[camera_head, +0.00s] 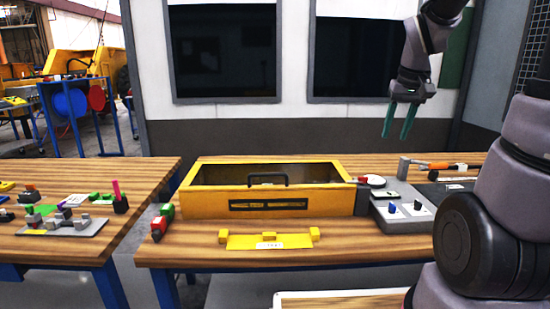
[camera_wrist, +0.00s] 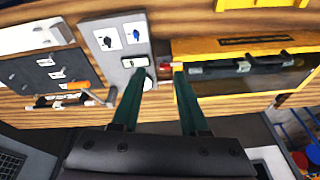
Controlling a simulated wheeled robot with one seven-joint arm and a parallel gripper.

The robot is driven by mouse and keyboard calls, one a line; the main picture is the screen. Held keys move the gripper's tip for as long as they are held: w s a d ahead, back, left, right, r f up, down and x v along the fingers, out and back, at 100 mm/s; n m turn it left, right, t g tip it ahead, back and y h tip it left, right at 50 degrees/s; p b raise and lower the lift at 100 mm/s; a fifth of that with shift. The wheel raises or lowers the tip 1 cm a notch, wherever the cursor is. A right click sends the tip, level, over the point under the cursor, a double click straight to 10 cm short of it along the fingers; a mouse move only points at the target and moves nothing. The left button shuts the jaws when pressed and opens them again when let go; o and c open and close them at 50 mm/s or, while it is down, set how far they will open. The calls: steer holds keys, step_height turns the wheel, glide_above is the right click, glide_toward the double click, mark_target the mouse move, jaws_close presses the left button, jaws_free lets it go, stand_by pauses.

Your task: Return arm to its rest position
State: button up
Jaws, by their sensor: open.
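My gripper (camera_head: 398,122) hangs in the air at the upper right of the head view, with its two green fingers pointing down. The fingers are apart with nothing between them. It is above and behind the right part of the wooden table, clear of everything on it. In the wrist view the two fingers of my gripper (camera_wrist: 158,88) show against the table, near the grey panel (camera_wrist: 112,50) and the yellow box (camera_wrist: 215,48).
The yellow box (camera_head: 335,204) with a dark handle stands on the middle table (camera_head: 370,248). The grey panel (camera_head: 395,215) with knobs lies right of it. A yellow bracket (camera_head: 268,241) lies in front. Several small parts cover the left table (camera_head: 140,175). Dark windows line the wall behind.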

steer(key=s+a+r+m+t+y, duration=0.1)
steer(key=s+a+r+t, duration=0.1)
steer(key=s, duration=0.4)
steer(key=s+a+r+m+t+y, duration=0.1)
steer(key=s+a+r, duration=0.3)
steer(key=s+r, duration=0.2)
steer(key=shift+s+a+r+t, duration=0.3)
steer(key=shift+s+t, duration=0.1)
steer(key=shift+s, duration=0.2)
